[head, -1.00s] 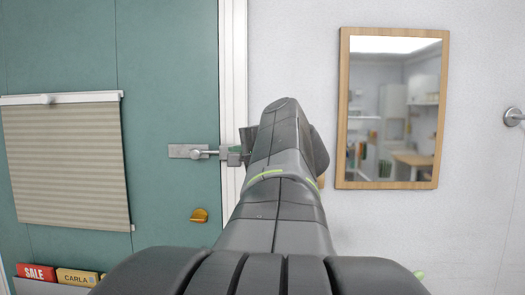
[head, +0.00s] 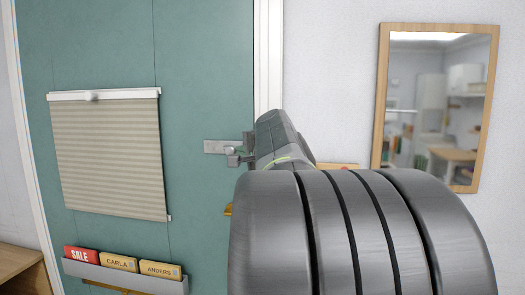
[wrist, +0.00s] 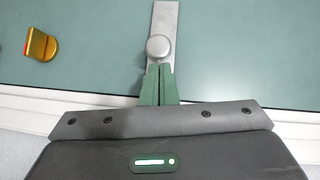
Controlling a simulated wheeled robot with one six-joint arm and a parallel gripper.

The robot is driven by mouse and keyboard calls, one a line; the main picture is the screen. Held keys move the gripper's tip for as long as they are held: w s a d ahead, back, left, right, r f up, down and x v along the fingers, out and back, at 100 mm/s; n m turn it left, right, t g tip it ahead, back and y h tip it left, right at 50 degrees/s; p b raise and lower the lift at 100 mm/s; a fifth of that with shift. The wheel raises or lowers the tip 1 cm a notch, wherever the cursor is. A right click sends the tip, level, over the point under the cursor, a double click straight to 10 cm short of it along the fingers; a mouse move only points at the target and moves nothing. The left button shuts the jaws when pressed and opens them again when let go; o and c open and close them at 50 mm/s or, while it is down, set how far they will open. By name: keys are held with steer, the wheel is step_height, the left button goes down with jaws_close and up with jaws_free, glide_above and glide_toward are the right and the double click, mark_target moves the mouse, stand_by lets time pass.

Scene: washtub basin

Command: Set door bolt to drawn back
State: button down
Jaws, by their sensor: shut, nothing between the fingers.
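The door bolt (head: 222,146) is a grey metal plate with a round knob, set on the teal door near its right edge. In the wrist view the bolt plate (wrist: 165,18) runs up the picture, with its round knob (wrist: 158,47) just beyond my fingertips. My gripper (wrist: 159,68) is shut and empty, its green fingers lying over the bolt's line close to the knob. I cannot tell whether they touch it.
An orange turn knob (wrist: 40,43) is on the door below the bolt. A pleated blind (head: 108,155) and a rack of folders (head: 125,272) hang on the door. A wood-framed mirror (head: 378,110) is on the wall at right. A wooden shelf unit (head: 22,270) stands at lower left.

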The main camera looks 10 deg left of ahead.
mark_target(228, 150)
steer(key=shift+a+p, duration=0.85)
steer(key=shift+a, duration=1.35)
steer(key=shift+d, duration=0.1)
